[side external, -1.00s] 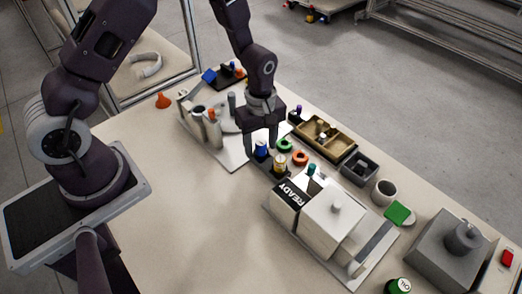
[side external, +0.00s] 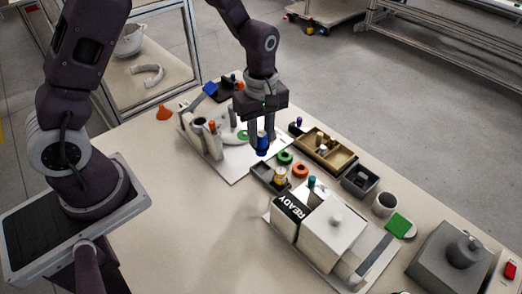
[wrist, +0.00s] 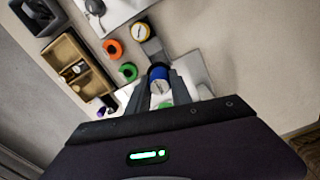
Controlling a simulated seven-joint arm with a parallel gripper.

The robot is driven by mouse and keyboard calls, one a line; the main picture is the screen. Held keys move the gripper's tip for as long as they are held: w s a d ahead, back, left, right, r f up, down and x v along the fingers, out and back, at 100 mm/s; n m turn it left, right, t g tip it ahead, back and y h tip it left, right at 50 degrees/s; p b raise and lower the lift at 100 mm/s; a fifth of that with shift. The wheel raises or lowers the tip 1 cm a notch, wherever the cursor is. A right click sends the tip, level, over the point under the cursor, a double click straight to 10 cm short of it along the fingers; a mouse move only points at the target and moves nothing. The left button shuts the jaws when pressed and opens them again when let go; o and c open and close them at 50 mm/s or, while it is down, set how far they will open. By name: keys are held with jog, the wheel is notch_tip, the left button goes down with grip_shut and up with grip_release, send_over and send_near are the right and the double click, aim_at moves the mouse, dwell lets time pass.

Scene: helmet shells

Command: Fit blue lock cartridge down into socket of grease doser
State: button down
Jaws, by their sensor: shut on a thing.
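My gripper (side external: 262,141) points down and is shut on the blue lock cartridge (side external: 262,146), which it holds upright above the work table. In the wrist view, the cartridge (wrist: 158,73) sits between the two fingers, blue with a dark top end. The cartridge is above the dark tray (side external: 262,172), apart from it. I cannot tell for sure which unit is the grease doser. One candidate is the white station (side external: 197,137) with upright cylinders at the left; another is the white box marked READY (side external: 328,222). No empty socket is clearly visible.
A yellow-topped cartridge (side external: 280,177) stands in the dark tray. Green (side external: 285,157) and orange (side external: 300,170) rings lie beside it. A brown divided tray (side external: 325,147) and grey bin (side external: 360,181) stand behind. The table front is clear.

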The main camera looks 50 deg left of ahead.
jog(key=s+a+r+n, duration=0.3)
jog(key=a+r+n, duration=0.15)
jog(key=a, duration=0.45)
jog(key=s+a+r+n, duration=0.2)
jog(key=a+r+n, duration=0.25)
jog(key=a, duration=0.35)
jog(key=f, duration=0.3)
jog(key=s+a+f, duration=0.1)
jog(key=f, duration=0.5)
jog(key=shift+s+a, duration=0.15)
jog(key=shift+a, duration=0.1)
jog(key=shift+f, duration=0.2)
jog(key=c, duration=1.1)
grip_release()
jog(key=shift+c, duration=0.2)
